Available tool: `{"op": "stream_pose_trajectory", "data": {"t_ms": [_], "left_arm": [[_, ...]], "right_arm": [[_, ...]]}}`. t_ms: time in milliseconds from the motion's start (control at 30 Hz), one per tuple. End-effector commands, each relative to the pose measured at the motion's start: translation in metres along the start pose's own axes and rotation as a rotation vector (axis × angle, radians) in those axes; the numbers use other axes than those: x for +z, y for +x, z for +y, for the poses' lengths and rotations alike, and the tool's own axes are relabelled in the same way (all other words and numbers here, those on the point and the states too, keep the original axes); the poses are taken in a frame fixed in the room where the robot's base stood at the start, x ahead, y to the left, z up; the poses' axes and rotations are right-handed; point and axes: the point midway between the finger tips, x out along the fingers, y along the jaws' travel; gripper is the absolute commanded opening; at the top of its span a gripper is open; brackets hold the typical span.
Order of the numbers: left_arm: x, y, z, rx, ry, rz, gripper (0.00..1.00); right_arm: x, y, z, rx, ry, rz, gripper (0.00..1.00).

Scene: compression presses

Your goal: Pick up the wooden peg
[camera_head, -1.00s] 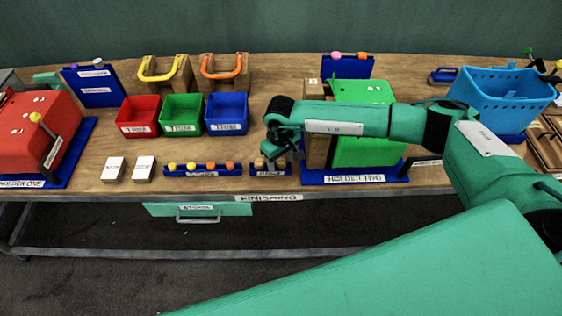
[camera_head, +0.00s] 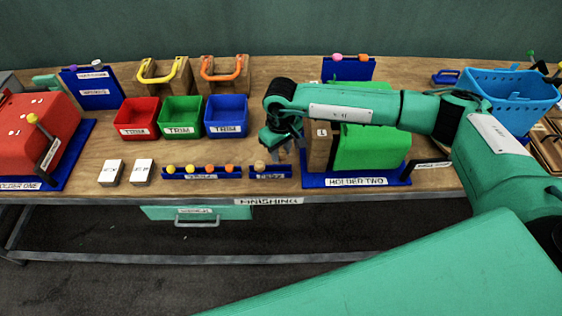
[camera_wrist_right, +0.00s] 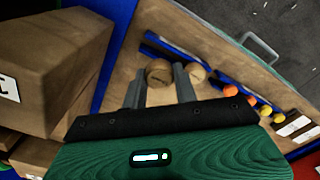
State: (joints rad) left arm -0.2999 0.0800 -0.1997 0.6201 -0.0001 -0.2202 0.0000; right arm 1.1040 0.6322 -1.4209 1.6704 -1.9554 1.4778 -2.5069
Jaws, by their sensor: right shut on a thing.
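My right gripper (camera_head: 284,143) is above the right end of the small blue rack (camera_head: 271,173). In the right wrist view its two fingers (camera_wrist_right: 159,84) are closed around a round-topped wooden peg (camera_wrist_right: 159,71). In the head view the held peg is hidden or too small to make out. A second wooden peg (camera_head: 260,166) stands in the left part of the small rack. It also shows in the wrist view (camera_wrist_right: 197,73), just outside one finger. My left gripper is not in view.
A longer blue rack (camera_head: 202,174) with yellow and orange knobs adjoins on the left. Holder two (camera_head: 357,181), with a green block (camera_head: 372,148) and a brown block, stands close on the right. Red, green and blue trays (camera_head: 227,115) are behind.

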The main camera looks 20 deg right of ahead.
Motion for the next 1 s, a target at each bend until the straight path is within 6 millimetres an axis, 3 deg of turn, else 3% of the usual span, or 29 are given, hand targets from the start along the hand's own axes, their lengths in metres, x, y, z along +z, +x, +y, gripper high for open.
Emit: {"op": "stream_pose_trajectory", "data": {"t_ms": [33, 300, 500, 700, 1000], "left_arm": [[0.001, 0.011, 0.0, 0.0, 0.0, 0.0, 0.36], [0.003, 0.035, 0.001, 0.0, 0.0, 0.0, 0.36], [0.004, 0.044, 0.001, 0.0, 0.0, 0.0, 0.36], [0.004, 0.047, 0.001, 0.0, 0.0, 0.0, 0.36], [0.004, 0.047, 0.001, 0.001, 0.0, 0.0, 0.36]], "right_arm": [[-0.002, -0.011, 0.001, 0.002, -0.002, 0.008, 0.13], [-0.001, -0.089, 0.0, 0.002, -0.002, 0.006, 0.13], [-0.001, -0.128, 0.0, 0.001, 0.0, 0.003, 0.13], [0.0, -0.144, 0.0, 0.001, -0.001, 0.002, 0.13], [0.0, -0.146, 0.0, 0.0, -0.001, 0.0, 0.13]]}}
